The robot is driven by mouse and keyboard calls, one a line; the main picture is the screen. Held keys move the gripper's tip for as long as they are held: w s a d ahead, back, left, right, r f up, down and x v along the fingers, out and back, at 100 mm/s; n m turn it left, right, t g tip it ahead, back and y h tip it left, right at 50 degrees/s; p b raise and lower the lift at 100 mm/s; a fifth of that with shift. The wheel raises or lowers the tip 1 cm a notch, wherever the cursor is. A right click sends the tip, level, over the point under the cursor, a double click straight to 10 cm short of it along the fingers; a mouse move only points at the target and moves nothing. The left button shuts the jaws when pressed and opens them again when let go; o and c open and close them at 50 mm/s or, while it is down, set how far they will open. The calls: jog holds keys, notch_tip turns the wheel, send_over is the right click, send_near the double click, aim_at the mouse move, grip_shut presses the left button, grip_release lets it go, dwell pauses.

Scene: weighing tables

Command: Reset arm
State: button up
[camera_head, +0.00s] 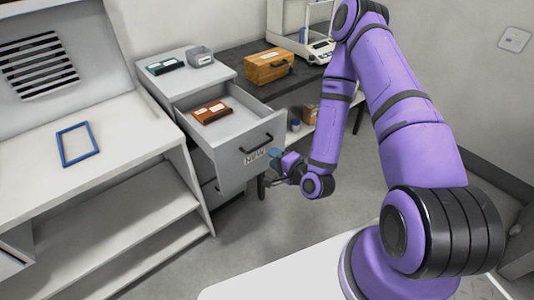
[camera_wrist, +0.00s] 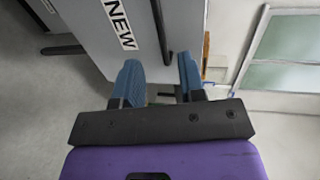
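My purple arm reaches from the lower right of the head view towards an open drawer (camera_head: 242,140). My gripper (camera_head: 270,165) is low in front of the drawer's front face, near its handle (camera_head: 258,147). In the wrist view my gripper's two blue fingertips (camera_wrist: 161,76) stand apart with nothing seen between them. The drawer's front and its NEW label (camera_wrist: 120,24) show ahead of the fingers, with the dark handle (camera_wrist: 160,30) just beyond them. I cannot tell whether a finger touches the drawer.
An orange-brown box (camera_head: 212,112) lies inside the drawer. A grey bin (camera_head: 200,56) and a dark green box (camera_head: 165,65) sit on the cabinet top. A wooden case (camera_head: 268,66) and a balance (camera_head: 318,48) stand on the dark counter. A blue frame (camera_head: 77,143) lies on the left bench.

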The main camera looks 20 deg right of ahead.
jog(key=shift+s+d+r, duration=0.15)
jog(key=shift+s+d, duration=0.05)
jog(key=shift+s, duration=0.35)
jog(key=w+d+r+n+g+h, duration=0.1)
jog(key=w+r+n+g, duration=0.1)
jog(key=w+r+n, duration=0.3)
jog(key=w+d+r+n+g, duration=0.1)
jog(key=d+r+n+g, duration=0.15)
jog(key=r, duration=0.45)
jog(key=s+d+r+n+g+h, duration=0.2)
jog(key=s+r+n+h, duration=0.15)
jog(key=r, duration=0.95)
jog(key=s+r+n+g, duration=0.1)
jog(key=s+r, duration=0.8)
jog(key=s, duration=0.3)
jog(key=s+a+r+n+g, duration=0.1)
jog(key=s+r+n+g, duration=0.1)
jog(key=s+r, duration=0.7)
jog(key=s, duration=0.4)
